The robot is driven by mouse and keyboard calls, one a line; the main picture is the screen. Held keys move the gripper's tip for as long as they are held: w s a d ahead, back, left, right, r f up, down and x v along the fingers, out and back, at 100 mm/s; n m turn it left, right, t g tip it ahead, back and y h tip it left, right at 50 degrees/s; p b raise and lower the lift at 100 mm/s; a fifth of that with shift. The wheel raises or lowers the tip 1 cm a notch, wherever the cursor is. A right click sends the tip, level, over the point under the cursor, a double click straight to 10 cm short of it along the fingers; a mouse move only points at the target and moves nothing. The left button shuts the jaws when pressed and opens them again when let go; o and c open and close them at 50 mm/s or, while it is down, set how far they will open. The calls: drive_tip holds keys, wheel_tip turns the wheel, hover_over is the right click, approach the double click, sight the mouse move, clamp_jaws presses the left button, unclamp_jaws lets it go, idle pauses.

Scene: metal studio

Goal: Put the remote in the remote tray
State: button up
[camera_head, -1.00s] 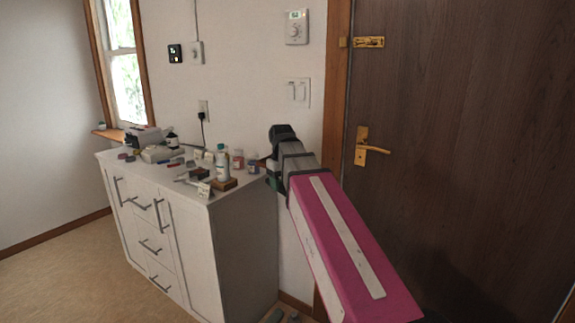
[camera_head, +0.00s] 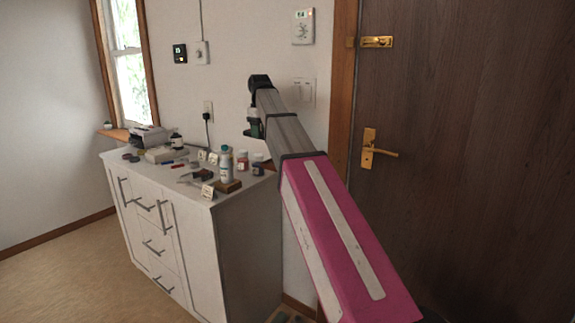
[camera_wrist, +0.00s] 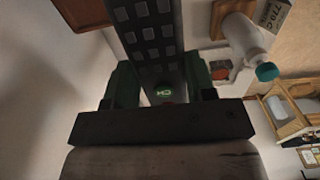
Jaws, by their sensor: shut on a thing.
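The remote (camera_wrist: 150,40) is dark with several rows of grey buttons and a lit green "CH" mark near my gripper. My gripper (camera_wrist: 162,95) is shut on it, with green finger pads on both sides in the wrist view. In the head view my gripper (camera_head: 254,128) is raised above the right end of the white cabinet, near the wall. The remote cannot be made out there. A reddish-brown tray-like thing (camera_wrist: 85,12) shows at the top left of the wrist view. I cannot tell whether it is the remote tray.
The white cabinet (camera_head: 196,243) holds several small items. A white bottle (camera_head: 226,167) with a teal cap, also in the wrist view (camera_wrist: 247,45), stands by a brown block (camera_head: 229,187) and a label card (camera_head: 208,191). A box (camera_head: 150,137) sits at the far left. A door (camera_head: 470,150) is at right.

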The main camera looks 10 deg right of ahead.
drive_tip(key=d+f, duration=0.2)
drive_tip(key=d, duration=0.1)
drive_tip(key=s+d+f, duration=0.1)
drive_tip(key=d+f, duration=0.1)
drive_tip(key=d, duration=0.2)
drive_tip(key=s+d+f, duration=0.1)
drive_tip(key=d+f, duration=0.1)
drive_tip(key=d, duration=0.2)
drive_tip(key=shift+d+f, duration=0.1)
drive_tip(key=shift+f, duration=2.3)
drive_tip(key=o, duration=1)
drive_tip(key=shift+o, duration=0.2)
wheel_tip(320, 180, up, 12)
